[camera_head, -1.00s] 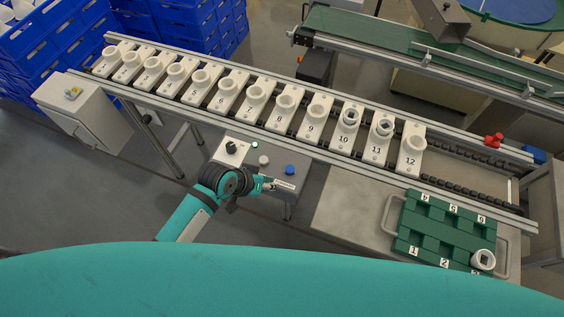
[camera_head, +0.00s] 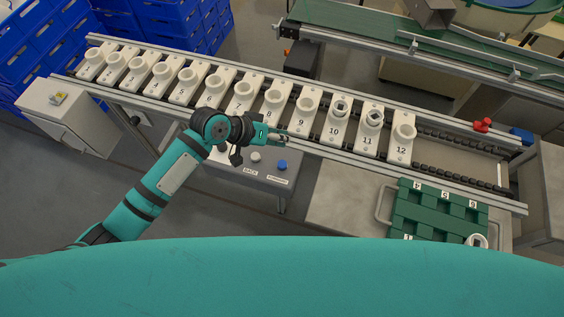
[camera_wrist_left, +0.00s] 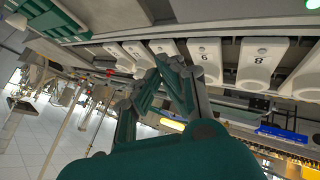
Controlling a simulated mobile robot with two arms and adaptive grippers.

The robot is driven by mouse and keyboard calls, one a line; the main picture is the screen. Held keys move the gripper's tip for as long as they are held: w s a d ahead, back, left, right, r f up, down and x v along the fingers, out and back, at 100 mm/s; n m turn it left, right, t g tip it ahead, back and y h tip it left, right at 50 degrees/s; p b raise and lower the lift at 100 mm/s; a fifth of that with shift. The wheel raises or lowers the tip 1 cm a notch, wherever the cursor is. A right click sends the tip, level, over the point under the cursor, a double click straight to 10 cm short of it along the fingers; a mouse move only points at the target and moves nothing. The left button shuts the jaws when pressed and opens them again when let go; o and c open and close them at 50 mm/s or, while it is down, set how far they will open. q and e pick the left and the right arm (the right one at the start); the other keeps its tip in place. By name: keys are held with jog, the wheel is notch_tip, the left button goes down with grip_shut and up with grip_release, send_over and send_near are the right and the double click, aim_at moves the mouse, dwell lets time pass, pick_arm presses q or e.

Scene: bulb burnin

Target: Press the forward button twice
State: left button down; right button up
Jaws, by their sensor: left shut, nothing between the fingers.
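The grey control box (camera_head: 268,167) stands in front of the conveyor. It carries a white button (camera_head: 255,157) marked BACK and a blue button (camera_head: 282,165) with a label (camera_head: 277,180) too small to read. My left gripper (camera_head: 284,136) is shut and empty. It appears beyond the buttons, beside the conveyor's near rail, and touches neither button. In the left wrist view its fingertips (camera_wrist_left: 172,62) come together in front of the row of white carriers. My right gripper is not in view.
The conveyor (camera_head: 330,155) holds a row of numbered white carriers (camera_head: 336,125); the ones at 10 and 11 have dark-centred pieces in their sockets. A green tray (camera_head: 440,210) lies on the table at right. A grey cabinet (camera_head: 70,120) and blue crates (camera_head: 60,50) stand left.

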pick_arm(q)
jog(key=b, duration=0.7)
send_over(281, 162)
notch_tip(281, 162, down, 7)
jog(key=shift+r, duration=0.1)
jog(key=shift+f+b, duration=0.4)
jog(key=shift+f, duration=0.5)
jog(key=shift+f, duration=0.45)
